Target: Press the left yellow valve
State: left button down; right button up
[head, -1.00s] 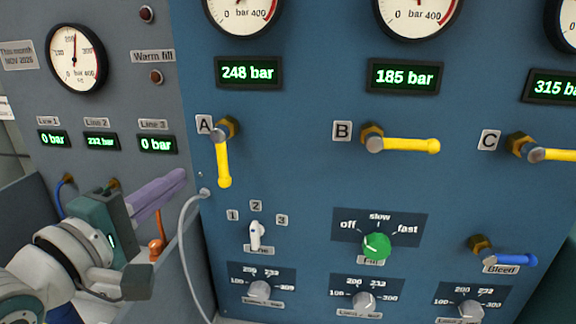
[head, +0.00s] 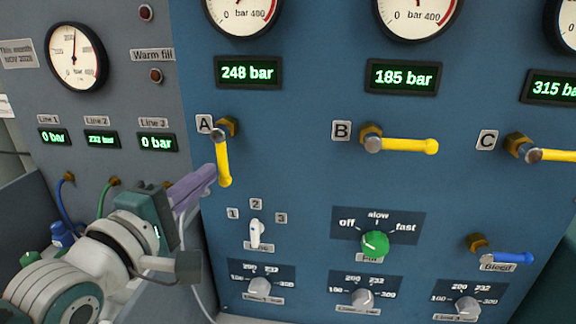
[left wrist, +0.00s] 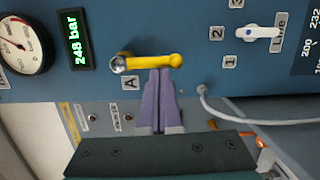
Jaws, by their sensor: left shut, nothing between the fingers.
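The left yellow valve handle (head: 222,162), labelled A, hangs straight down from its brass fitting on the blue panel. My left gripper (head: 211,172) is shut and empty, its purple fingers pointing at the lower part of this handle from the left. In the left wrist view the fingertips (left wrist: 160,72) lie right at the edge of the yellow handle (left wrist: 150,61); I cannot tell whether they touch it. Two more yellow handles, B (head: 405,145) and C (head: 560,155), point to the right. My right gripper is not in view.
Below handle A are a white line selector (head: 256,232) and a grey knob (head: 259,287). A green knob (head: 376,243) and a blue bleed handle (head: 510,257) sit to the right. A pale hose (left wrist: 255,121) runs close to my fingers. Gauges and displays line the panel above.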

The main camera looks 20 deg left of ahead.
pick_arm(q)
jog(key=shift+w+d+f+n+b, duration=0.15)
jog(key=shift+d+n+b, duration=0.3)
jog(key=shift+n, duration=0.45)
jog(key=shift+d+f+n+t+b, duration=0.15)
jog(key=shift+d+n+t+b, duration=0.35)
jog(key=shift+n, duration=0.6)
jog(key=w+d+r+n+y+b, duration=0.1)
jog(key=d+r+n+y+b, duration=0.2)
jog(key=n, duration=1.1)
jog(key=shift+w+d+r+t+y+b, duration=0.15)
jog(key=shift+d+t+y+b, duration=0.2)
jog(key=shift+d+b, duration=0.6)
